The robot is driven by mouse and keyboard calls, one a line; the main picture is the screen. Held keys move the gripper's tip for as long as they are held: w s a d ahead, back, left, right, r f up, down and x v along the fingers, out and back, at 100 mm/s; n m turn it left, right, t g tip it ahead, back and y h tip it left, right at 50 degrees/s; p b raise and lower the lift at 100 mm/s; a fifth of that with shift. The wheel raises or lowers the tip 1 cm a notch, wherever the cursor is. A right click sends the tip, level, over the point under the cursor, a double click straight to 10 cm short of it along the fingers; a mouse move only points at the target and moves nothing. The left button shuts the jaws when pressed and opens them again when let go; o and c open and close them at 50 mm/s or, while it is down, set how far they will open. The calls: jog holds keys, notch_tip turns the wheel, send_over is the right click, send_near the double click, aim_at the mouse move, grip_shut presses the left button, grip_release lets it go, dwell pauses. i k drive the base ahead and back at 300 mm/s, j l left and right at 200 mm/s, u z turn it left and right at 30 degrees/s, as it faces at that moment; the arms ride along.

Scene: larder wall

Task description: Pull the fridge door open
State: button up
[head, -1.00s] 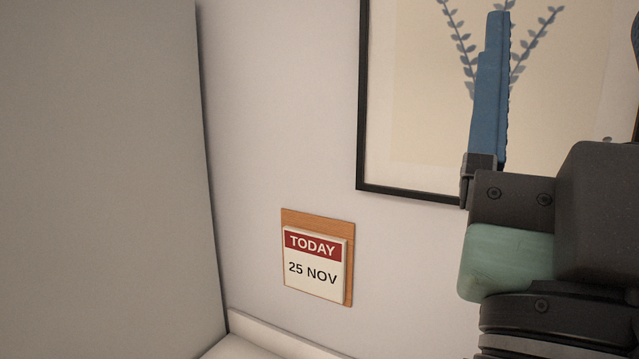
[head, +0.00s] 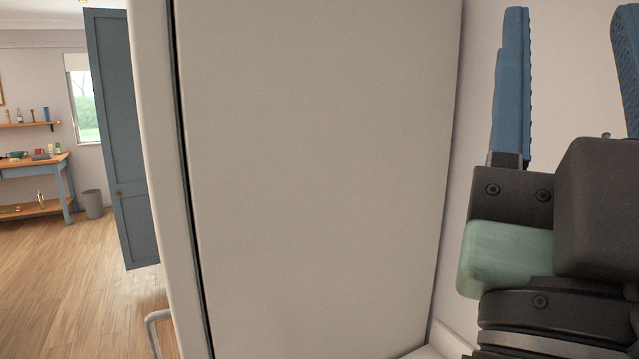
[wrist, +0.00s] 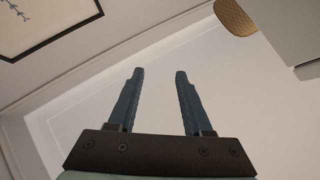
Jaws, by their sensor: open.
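The fridge (head: 320,180) fills the middle of the head view, seen from its pale, plain side. Its door (head: 163,150) is the narrow strip along the left edge, set off by a thin dark seam; it looks shut. A light grey bar, seemingly the door's handle (head: 152,320), sticks out to the left near the bottom. The door's front face is hidden. My gripper (head: 570,12) is raised at the right, fingers up, apart from the fridge and far from the handle. In the wrist view my gripper (wrist: 160,72) is open and empty, pointing towards the ceiling.
A blue-grey cabinet or door panel (head: 122,140) stands beyond the fridge at the left. Further back are a workbench (head: 45,163), a bin (head: 93,204) and a window (head: 83,100). Wooden floor (head: 70,290) is open at the left. A framed picture (wrist: 45,20) shows in the wrist view.

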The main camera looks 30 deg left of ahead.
aim_at(150, 29)
jog(key=j+u, duration=0.25)
jog(key=u, duration=0.2)
jog(key=j+u, duration=0.25)
jog(key=u, duration=0.15)
jog(key=j+u, duration=0.25)
jog(key=u, duration=0.2)
jog(key=i, duration=0.05)
